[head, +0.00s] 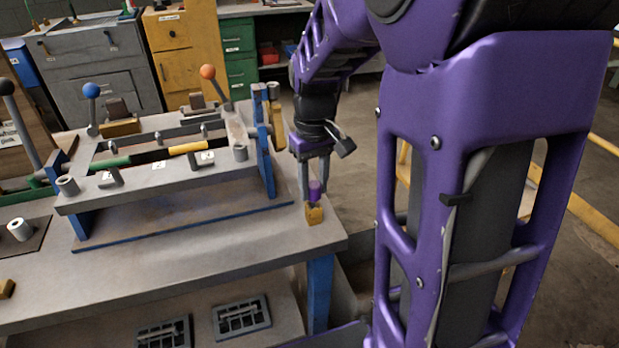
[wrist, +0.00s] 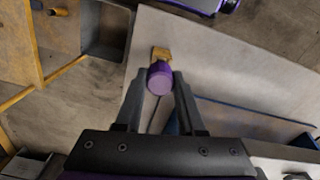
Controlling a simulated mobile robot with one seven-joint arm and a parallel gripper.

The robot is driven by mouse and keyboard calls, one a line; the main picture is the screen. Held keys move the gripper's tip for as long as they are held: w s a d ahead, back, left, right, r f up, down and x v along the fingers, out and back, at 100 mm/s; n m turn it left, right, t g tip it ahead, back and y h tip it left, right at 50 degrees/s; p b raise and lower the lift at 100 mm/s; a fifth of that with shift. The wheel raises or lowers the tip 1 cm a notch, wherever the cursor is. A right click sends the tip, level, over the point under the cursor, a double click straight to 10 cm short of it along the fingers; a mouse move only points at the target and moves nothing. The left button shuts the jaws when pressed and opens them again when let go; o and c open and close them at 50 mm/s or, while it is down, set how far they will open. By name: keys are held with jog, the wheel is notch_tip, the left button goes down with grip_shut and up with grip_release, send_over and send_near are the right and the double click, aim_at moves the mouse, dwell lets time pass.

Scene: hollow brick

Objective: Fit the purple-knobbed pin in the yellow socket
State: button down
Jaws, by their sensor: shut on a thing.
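My gripper (head: 314,186) points down over the front right corner of the workbench. It is shut on the purple knob (head: 316,192) of the pin. In the wrist view the round top of the purple knob (wrist: 160,79) shows between the two fingertips (wrist: 159,82). A small yellow block (head: 314,214), which looks like the yellow socket, sits on the bench directly below the knob. The block (wrist: 161,53) also shows just past the knob in the wrist view. The pin's shank is hidden, and I cannot tell whether it is inside the block.
A metal fixture (head: 150,190) with ball-topped levers stands on the bench left of my gripper. Its blue end post (head: 266,172) is close by. Another yellow block (head: 6,289) lies at the far left. The bench top (head: 215,246) is bare in front of the fixture.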

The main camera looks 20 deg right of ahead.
jog(key=shift+f+b, duration=0.5)
jog(key=shift+f, duration=0.35)
jog(key=shift+c, duration=2.2)
grip_release()
jog(key=shift+r, duration=0.15)
notch_tip(320, 180, up, 17)
jog(key=p, duration=0.4)
jog(key=shift+r, duration=0.1)
